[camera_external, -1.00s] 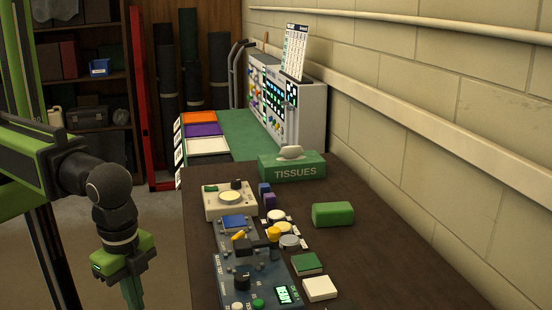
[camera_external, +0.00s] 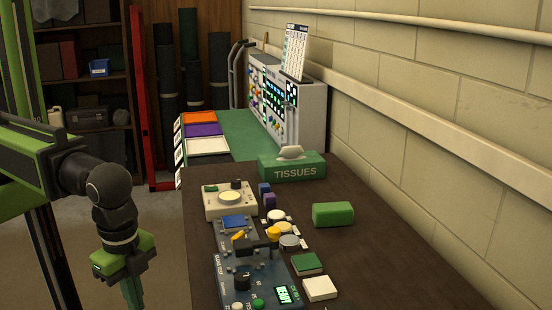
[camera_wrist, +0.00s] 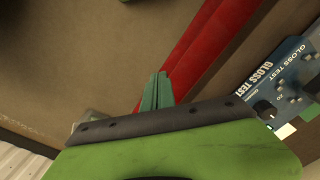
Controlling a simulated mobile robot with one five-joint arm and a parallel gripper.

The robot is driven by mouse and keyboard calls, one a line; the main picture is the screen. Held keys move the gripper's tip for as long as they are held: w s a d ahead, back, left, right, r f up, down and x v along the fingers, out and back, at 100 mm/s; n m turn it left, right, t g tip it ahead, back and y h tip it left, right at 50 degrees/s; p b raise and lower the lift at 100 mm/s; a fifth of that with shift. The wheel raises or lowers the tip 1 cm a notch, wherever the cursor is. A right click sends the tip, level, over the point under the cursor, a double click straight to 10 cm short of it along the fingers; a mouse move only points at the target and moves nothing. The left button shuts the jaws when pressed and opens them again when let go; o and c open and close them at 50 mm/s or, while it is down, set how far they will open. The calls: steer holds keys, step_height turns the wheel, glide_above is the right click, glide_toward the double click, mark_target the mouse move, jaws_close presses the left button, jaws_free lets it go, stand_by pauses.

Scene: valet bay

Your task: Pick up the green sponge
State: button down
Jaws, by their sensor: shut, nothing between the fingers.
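A green block with rounded edges (camera_external: 333,214), which looks like the sponge, lies on the dark tabletop (camera_external: 385,255) right of the controls in the external view. A small flat dark-green pad with a pale edge (camera_external: 307,264) lies nearer the camera. My gripper (camera_external: 133,296) hangs at the lower left, beside the table's left edge and well apart from the green block; its tips are near the bottom of the picture. In the wrist view my gripper's green fingers (camera_wrist: 158,85) are together with nothing between them. The green block cannot be made out in the wrist view.
A blue gloss-test panel (camera_external: 232,286) stands along the table's left side and shows in the wrist view (camera_wrist: 292,75). A cream device (camera_external: 229,200), several round pucks, a white block (camera_external: 320,288) and a green tissue box (camera_external: 292,167) are nearby. A block wall bounds the right.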

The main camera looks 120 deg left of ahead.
steer(key=shift+c, duration=2.3)
jaws_free()
